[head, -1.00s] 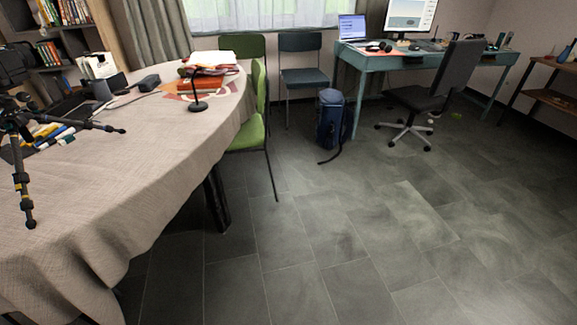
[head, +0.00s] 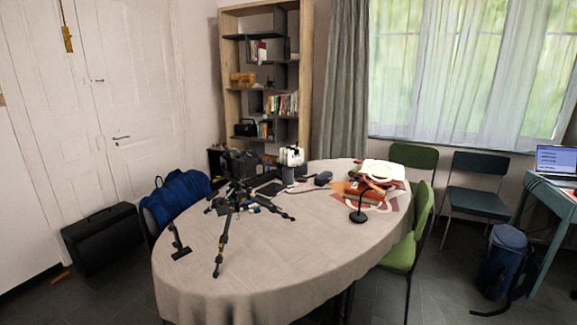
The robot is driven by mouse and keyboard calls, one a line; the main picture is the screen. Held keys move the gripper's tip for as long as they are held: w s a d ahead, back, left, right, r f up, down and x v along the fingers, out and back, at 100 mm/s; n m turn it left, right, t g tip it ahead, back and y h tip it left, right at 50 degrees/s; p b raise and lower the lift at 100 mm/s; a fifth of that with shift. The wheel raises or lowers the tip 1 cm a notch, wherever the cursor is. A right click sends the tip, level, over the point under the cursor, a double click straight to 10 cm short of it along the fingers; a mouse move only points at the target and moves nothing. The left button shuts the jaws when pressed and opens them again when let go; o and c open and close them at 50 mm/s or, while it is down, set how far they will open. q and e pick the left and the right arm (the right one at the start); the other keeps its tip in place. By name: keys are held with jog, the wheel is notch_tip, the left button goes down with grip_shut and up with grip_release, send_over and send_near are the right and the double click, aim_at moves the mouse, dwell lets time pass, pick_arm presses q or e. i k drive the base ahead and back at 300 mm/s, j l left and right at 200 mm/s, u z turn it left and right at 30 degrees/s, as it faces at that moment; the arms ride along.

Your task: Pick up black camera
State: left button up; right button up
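A black camera (head: 238,163) shows at the top of a black tripod (head: 226,240). The tripod stands with spread legs on the left half of the oval, cloth-covered table (head: 285,288). The camera is dark and small in the view, so its exact outline and how it joins the tripod are hard to tell. Neither of my grippers is in view.
A small black stand (head: 179,245) is near the table's left edge. A black microphone (head: 359,208) and stacked books (head: 365,192) are at right. A green chair (head: 408,250) stands at the table's right. A black case (head: 103,240) and blue bag (head: 178,198) are at left.

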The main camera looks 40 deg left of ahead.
aim_at(237, 167)
jog(key=u, duration=1.7)
